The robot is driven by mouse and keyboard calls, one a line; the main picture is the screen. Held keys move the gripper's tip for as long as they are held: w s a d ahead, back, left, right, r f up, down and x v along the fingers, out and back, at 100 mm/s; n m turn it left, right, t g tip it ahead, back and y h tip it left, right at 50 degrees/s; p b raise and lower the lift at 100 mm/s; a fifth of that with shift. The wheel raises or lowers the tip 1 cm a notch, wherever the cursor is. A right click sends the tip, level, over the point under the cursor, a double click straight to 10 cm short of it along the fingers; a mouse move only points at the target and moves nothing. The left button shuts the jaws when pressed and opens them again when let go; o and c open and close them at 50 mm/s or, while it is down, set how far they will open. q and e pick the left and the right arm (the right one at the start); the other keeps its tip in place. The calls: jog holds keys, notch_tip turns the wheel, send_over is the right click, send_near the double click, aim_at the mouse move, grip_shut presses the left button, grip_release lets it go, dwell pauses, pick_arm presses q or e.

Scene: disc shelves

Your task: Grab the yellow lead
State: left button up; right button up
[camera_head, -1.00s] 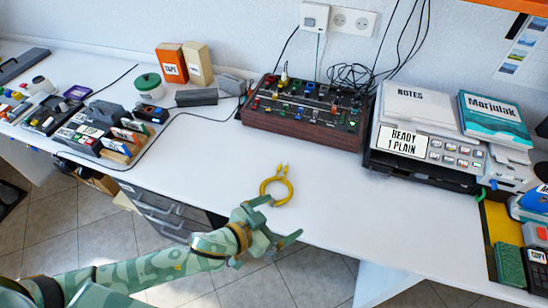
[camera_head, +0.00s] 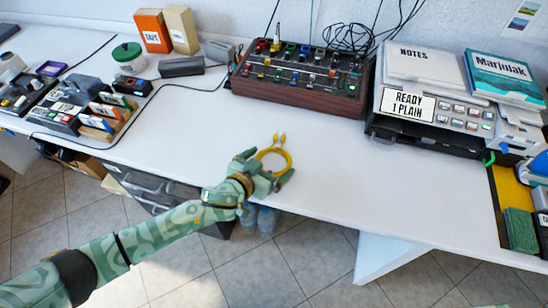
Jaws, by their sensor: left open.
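The yellow lead (camera_head: 288,154) lies coiled in a loop on the white desk near its front edge, with its two plug ends pointing away from me. My left gripper (camera_head: 272,165) is at the near side of the coil, its open fingers spread to the left and right of the lead's lower part. The fingers overlap the loop in the picture, and I cannot tell whether they touch it. The near part of the loop is partly hidden by the gripper. My right gripper is not in view.
A wooden-sided mixer panel (camera_head: 300,98) stands behind the lead. A printer (camera_head: 440,139) with notes and a book is at the right. Card racks (camera_head: 85,122) and a green-lidded pot (camera_head: 128,57) are at the left. The desk around the lead is clear.

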pick_arm(q)
jog(key=shift+w+d+f, duration=0.2)
jog(key=shift+w+d, duration=0.15)
jog(key=c, duration=0.7)
jog(key=shift+r, duration=0.15)
